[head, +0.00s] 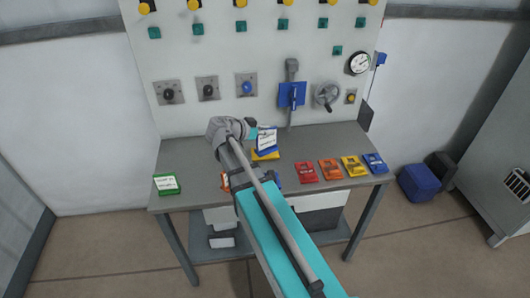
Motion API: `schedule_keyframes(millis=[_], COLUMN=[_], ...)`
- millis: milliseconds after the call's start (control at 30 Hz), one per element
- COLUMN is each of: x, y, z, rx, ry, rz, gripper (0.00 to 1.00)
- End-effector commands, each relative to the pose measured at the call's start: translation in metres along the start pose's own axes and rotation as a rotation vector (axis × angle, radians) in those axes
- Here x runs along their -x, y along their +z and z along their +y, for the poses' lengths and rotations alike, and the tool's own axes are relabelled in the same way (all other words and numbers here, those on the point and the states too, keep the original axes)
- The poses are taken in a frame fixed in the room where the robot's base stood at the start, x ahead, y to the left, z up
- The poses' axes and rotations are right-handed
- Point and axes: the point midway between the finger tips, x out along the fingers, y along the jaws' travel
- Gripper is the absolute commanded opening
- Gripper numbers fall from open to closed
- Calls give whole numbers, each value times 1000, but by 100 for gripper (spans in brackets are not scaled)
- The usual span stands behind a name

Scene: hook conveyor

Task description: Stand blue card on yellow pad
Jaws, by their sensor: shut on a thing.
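The blue card (266,139) has a white written face and blue edges. It is upright, slightly tilted, near the back middle of the table. The yellow pad (267,156) lies directly below it, partly covered by the card. I cannot tell for sure whether the card's lower edge touches the pad. My gripper (254,133) is at the card's upper left side and is shut on it. The fingertips are small and partly hidden by my wrist.
A green card (166,184) lies at the table's left. Red (305,172), orange (330,170), yellow (354,166) and blue (375,163) pads line the right. My arm partly hides an orange item. A panel with valves (326,95) stands behind the table (190,158).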

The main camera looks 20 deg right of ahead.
Motion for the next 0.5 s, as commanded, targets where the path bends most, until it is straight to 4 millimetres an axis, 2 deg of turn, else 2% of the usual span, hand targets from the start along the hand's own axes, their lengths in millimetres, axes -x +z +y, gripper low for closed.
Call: schedule_keyframes(millis=[100,200,500], x=[16,21,22], y=[3,5,5], z=[-5,-6,-6], rx=[1,0,-1], ry=[-3,-2,-1], rz=[1,2,2], gripper=[0,0,0])
